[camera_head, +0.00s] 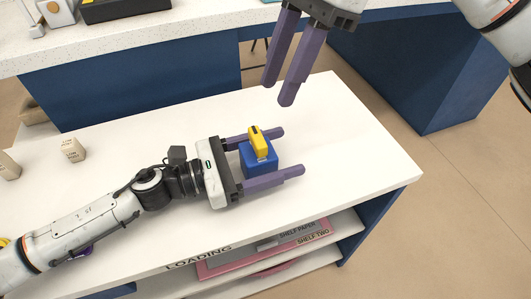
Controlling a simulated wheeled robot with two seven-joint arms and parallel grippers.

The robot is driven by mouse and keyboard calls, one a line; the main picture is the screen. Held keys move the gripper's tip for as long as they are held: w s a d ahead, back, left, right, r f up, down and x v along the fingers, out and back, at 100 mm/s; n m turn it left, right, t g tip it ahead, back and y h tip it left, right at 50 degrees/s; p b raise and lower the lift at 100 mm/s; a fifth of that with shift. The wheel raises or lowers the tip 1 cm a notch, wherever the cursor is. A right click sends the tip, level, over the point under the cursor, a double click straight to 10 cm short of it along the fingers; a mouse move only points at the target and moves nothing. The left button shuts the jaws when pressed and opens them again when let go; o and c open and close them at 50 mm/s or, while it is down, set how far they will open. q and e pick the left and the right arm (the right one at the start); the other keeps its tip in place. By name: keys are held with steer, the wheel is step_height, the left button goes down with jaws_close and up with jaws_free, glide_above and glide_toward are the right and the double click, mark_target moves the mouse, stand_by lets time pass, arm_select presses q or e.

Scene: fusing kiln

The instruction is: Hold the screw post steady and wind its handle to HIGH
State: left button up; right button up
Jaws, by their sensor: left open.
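The screw post shows as a blue block (261,164) with a yellow handle (259,141) on top, standing on the white table. My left gripper (291,151) lies low over the table with its two purple fingers apart, one on each side of the blue block. A gap shows between the near finger and the block; whether the far finger touches it I cannot tell. My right gripper (276,92) is above and behind the post, fingers apart and pointing down, with nothing between them. No HIGH mark is readable.
Small cream blocks with lettering (73,150) stand on the table at the left. The white table (340,130) is clear right of the post. Below its front edge, a shelf holds pink and red sheets (265,255). A speckled counter (180,42) runs behind.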

arm_select(q)
steer(key=shift+c, duration=0.5)
steer(key=c, duration=1.1)
steer(key=o, duration=1)
steer(key=shift+c, duration=0.5)
